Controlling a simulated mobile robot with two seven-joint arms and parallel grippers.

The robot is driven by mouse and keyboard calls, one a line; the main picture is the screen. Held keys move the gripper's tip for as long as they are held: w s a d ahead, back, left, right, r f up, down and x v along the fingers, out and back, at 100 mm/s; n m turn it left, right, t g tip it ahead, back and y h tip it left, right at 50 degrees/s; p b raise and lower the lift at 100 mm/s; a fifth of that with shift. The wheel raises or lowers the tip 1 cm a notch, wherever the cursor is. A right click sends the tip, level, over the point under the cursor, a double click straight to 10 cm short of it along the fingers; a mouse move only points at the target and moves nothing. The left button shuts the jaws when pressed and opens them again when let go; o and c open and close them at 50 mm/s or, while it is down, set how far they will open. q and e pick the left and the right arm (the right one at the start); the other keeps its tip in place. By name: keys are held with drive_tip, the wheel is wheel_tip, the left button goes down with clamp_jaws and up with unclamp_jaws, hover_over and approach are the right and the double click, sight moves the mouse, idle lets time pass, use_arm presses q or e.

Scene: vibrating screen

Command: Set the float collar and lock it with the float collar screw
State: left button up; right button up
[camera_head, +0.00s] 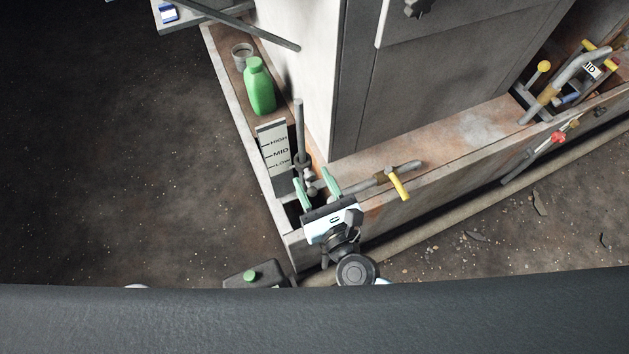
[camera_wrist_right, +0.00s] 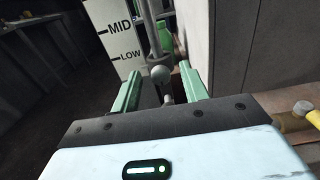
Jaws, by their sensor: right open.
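The float rod (camera_head: 299,125) stands upright beside a pale scale plate (camera_head: 268,135) marked HIGH, MID and LOW. The float collar (camera_head: 301,159) appears as a dark ring on the rod near the LOW mark; the collar also shows in the right wrist view (camera_wrist_right: 155,58). A grey round knob (camera_wrist_right: 159,76), seemingly the float collar screw, shows just below it on the near side. My right gripper (camera_head: 315,181) is open, its green fingers pointing toward the knob. In the right wrist view the fingers (camera_wrist_right: 160,82) stand either side of the knob, with no visible contact. My left gripper is not in view.
A green bottle (camera_head: 260,86) and a grey cup (camera_head: 242,55) stand on the ledge behind the scale. A pipe with a yellow-handled valve (camera_head: 398,186) lies right of my gripper. The large grey cabinet (camera_head: 358,90) rises close behind. Open floor is at left.

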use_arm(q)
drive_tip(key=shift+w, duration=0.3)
use_arm(e)
drive_tip(key=shift+c, duration=0.5)
clamp_jaws()
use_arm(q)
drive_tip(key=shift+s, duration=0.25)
